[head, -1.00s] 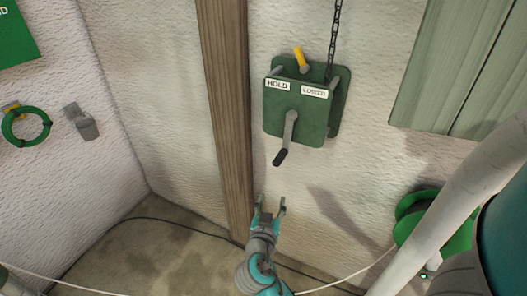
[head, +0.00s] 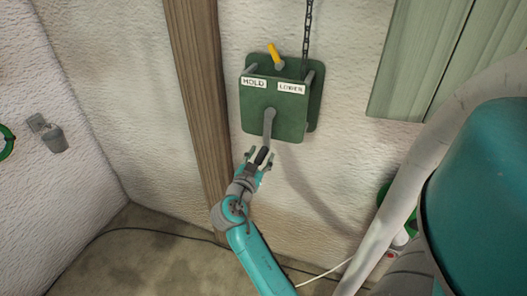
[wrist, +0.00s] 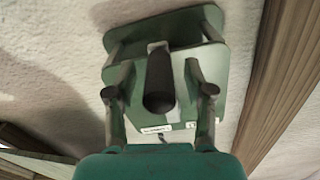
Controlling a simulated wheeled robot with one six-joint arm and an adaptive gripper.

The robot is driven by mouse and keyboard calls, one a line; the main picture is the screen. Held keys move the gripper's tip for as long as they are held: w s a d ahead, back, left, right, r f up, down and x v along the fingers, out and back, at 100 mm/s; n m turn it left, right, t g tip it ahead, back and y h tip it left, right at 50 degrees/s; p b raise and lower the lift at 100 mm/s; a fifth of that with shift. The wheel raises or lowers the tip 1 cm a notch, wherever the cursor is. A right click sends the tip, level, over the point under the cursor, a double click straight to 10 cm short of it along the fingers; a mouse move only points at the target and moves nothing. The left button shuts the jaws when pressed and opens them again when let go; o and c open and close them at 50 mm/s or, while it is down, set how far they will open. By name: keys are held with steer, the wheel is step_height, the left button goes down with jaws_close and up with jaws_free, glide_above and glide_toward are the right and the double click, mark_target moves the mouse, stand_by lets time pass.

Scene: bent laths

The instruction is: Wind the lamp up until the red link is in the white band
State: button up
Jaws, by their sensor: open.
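The green winch box (head: 272,108) is fixed to the wall, with HOLD (head: 254,83) and LOWER (head: 291,88) labels. A yellow-handled lever (head: 274,52) on top leans toward the HOLD side. A dark chain (head: 307,35) runs up from the box; no red link or white band shows. The grey crank (head: 269,124) hangs down from the box front with a black grip. My gripper (head: 258,156) is open around the grip's end. In the wrist view the black grip (wrist: 159,82) lies between the two open fingers (wrist: 160,92), with gaps on both sides.
A wooden post (head: 198,90) stands just left of the box. Green boards (head: 440,60) are at the upper right. A dark cable (head: 150,229) runs along the floor. A grey holder (head: 47,132) is on the left wall.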

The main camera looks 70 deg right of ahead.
steer(key=shift+w+d, duration=0.1)
steer(key=shift+d, duration=1.35)
jaws_close()
